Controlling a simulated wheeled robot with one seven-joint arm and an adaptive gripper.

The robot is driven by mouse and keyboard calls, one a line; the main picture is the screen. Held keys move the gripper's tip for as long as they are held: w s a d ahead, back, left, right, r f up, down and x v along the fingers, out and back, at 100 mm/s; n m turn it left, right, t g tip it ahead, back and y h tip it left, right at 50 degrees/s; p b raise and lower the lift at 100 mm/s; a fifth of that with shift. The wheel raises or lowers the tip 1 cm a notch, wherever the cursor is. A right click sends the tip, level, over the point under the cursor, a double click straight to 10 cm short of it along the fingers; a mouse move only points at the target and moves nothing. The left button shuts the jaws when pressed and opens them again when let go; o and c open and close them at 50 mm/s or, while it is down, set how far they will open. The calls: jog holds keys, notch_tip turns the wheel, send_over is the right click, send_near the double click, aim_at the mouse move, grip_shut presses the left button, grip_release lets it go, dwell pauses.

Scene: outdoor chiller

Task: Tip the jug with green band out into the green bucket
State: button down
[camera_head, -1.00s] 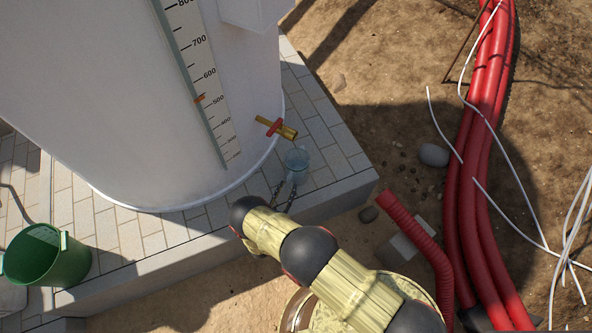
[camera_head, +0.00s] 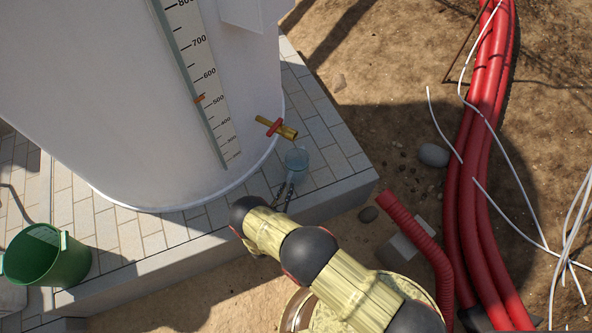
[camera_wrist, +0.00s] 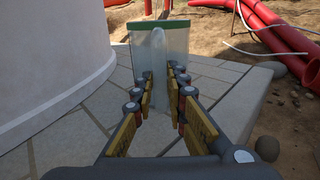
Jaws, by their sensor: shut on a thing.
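The clear jug with a green band at its rim (camera_wrist: 140,48) stands upright between the fingertips of my gripper (camera_wrist: 161,80) in the wrist view. My gripper is shut on the jug. In the head view the jug (camera_head: 297,160) shows small on the paved ledge below the brass tap (camera_head: 276,127), with my gripper (camera_head: 286,190) reaching it from the front. Whether its base touches the paving is hard to tell. The green bucket (camera_head: 48,262) is at the lower left in the head view, well to the left of my gripper, with its mouth up.
A large white tank (camera_head: 120,110) with a level scale (camera_head: 208,85) fills the back left. The paved ledge (camera_head: 130,230) between jug and bucket looks clear. Red pipes (camera_head: 485,150) and white cables (camera_head: 515,215) lie on the dirt at right.

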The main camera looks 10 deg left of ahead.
aim_at(288, 178)
jog(key=shift+r, duration=0.15)
dwell(0.3)
jog(key=shift+r+p, duration=1.9)
jog(key=shift+r, duration=1.05)
jog(key=c, duration=2.3)
grip_release()
jog(key=shift+c, duration=1.4)
grip_shut()
